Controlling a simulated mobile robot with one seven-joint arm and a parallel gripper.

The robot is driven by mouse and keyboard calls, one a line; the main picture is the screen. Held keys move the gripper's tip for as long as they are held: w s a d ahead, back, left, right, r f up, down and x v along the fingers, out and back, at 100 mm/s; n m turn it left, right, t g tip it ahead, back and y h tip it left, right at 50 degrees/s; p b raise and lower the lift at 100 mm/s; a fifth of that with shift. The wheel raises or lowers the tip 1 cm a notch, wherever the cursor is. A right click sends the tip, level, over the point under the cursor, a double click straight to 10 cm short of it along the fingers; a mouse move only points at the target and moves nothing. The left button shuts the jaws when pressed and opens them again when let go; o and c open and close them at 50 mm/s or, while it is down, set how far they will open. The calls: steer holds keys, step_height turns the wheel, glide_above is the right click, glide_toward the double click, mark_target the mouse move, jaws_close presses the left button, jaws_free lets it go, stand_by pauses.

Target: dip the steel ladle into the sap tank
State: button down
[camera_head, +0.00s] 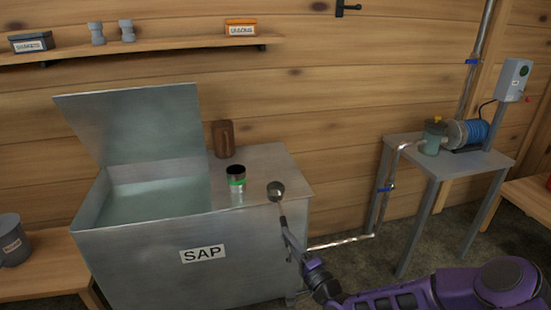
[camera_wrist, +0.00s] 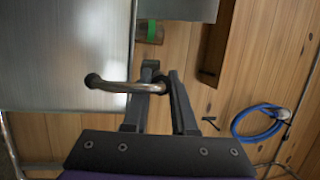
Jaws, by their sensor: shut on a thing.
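The grey steel sap tank (camera_head: 150,260), labelled SAP, stands at left in the head view. Its lid (camera_head: 135,120) is raised, and the open left part shows a pale greenish surface inside. The steel ladle (camera_head: 276,190) has its round bowl over the right front of the tank's closed top, right of the opening. My gripper (camera_head: 290,238) is at the tank's front right, shut on the ladle's handle. In the wrist view, the curved metal handle (camera_wrist: 118,86) passes between my gripper's fingers (camera_wrist: 160,85). The ladle's bowl is not clearly seen there.
A shelf (camera_head: 140,50) hangs behind. A metal table (camera_head: 440,160) with a pump and blue hose stands right. A pipe runs low between.

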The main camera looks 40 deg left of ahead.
steer(key=s+a, duration=0.5)
steer(key=a, duration=0.3)
steer(key=s+a, duration=0.5)
steer(key=a, duration=0.3)
